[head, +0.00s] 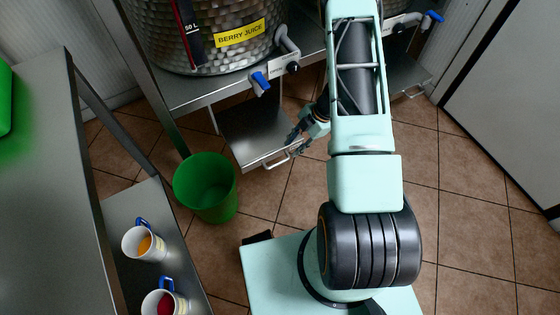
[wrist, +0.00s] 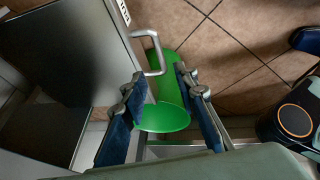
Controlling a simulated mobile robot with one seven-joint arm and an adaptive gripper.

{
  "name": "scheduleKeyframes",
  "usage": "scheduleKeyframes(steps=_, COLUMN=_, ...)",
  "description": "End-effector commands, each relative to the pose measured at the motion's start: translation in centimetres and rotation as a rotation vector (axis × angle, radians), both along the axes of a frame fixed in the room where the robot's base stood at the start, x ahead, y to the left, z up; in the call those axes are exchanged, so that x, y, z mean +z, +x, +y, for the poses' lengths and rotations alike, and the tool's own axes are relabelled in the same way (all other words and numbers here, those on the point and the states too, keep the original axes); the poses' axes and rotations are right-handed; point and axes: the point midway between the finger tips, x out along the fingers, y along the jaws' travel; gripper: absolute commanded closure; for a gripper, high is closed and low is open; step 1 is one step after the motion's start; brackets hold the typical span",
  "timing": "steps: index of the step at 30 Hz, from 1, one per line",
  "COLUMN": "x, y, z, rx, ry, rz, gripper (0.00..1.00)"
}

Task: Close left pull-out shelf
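The left pull-out shelf (head: 250,132) is a flat metal tray pulled out below the steel table, under the berry juice drum. Its bar handle (head: 277,163) is on the front edge. My gripper (head: 297,145) is beside the handle, just to its right in the head view. In the wrist view, my gripper (wrist: 160,75) is open with its two dark blue fingers apart. The handle (wrist: 150,50) shows just ahead of the fingertips, on the shelf's pale front edge; I cannot tell whether it touches them. The shelf's dark surface (wrist: 60,60) fills the left.
A green bin (head: 207,190) stands on the tiled floor near the shelf's front left. A low shelf with two mugs (head: 142,244) (head: 163,303) is at lower left. The steel table leg (head: 160,100) stands left of the shelf. Another pull-out shelf (head: 405,75) is at right.

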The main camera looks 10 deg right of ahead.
Motion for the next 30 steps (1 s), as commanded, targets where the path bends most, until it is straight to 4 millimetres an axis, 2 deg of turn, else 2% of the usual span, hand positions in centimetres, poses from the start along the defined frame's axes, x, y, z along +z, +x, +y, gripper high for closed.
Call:
scheduleKeyframes(steps=15, x=-8.0, y=0.5, z=3.6, rx=-0.001, ry=0.001, rz=0.0, gripper=0.73)
scheduleKeyframes(steps=21, x=-9.3, y=0.7, z=4.2, rx=-0.002, ry=0.0, rz=-0.002, gripper=0.73)
scheduleKeyframes(steps=30, x=-9.4, y=0.7, z=4.3, rx=-0.002, ry=-0.001, rz=-0.002, gripper=0.73)
